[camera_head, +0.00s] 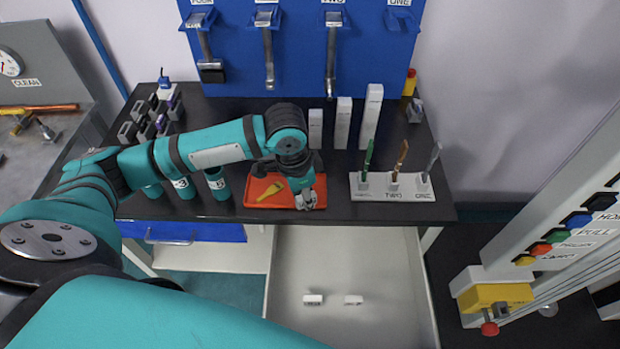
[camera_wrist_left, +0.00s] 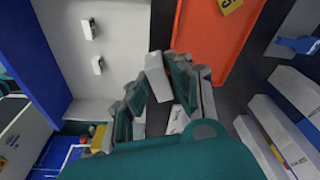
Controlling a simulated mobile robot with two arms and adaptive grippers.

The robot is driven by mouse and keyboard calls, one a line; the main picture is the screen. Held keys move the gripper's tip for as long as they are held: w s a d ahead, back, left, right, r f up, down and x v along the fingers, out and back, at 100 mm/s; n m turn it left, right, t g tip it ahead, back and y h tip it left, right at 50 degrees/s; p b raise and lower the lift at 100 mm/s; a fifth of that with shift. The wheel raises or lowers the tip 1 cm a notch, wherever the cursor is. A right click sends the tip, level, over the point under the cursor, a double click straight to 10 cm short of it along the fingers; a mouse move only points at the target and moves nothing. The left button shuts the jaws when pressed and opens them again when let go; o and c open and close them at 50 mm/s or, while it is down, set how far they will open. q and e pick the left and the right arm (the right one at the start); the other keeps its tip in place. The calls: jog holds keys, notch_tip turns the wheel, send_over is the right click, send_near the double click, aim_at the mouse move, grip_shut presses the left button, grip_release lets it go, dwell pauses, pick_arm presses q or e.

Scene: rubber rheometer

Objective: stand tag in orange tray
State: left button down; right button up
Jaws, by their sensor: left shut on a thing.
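The orange tray (camera_head: 253,201) lies on the black bench; it also shows in the left wrist view (camera_wrist_left: 203,38). A yellow tag-like piece (camera_head: 270,190) lies flat in it, partly visible in the wrist view (camera_wrist_left: 231,5). My left gripper (camera_head: 307,200) is at the tray's front right corner, pointing down. In the wrist view my left gripper (camera_wrist_left: 158,85) is shut on a small white tag (camera_wrist_left: 156,74), which looks tilted and sits beside the tray's edge. The head view barely shows this tag. My right gripper is not in view.
Two white tags (camera_head: 313,300) (camera_head: 353,300) lie in the open white drawer (camera_head: 385,270) below the bench. A white stand (camera_head: 393,188) with three upright tools is right of the tray. White boxes (camera_head: 343,122) stand behind; teal bottles (camera_head: 217,184) stand left.

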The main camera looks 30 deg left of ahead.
pick_arm(q)
jog(key=w, duration=0.2)
jog(key=w+a, duration=0.1)
jog(key=w, duration=0.1)
jog(key=shift+w+p, duration=0.15)
jog(key=shift+p, duration=0.15)
jog(key=shift+w+a+f, duration=0.15)
jog(key=shift+w, duration=0.4)
jog(key=shift+w+a+f, duration=0.1)
jog(key=shift+w, duration=0.45)
jog(key=shift+f+p, duration=0.65)
jog(key=shift+f, duration=1.1)
jog(key=shift+w+f, duration=0.1)
jog(key=shift+f, duration=0.1)
jog(key=c, duration=1.5)
grip_release()
jog(key=shift+o, duration=1.4)
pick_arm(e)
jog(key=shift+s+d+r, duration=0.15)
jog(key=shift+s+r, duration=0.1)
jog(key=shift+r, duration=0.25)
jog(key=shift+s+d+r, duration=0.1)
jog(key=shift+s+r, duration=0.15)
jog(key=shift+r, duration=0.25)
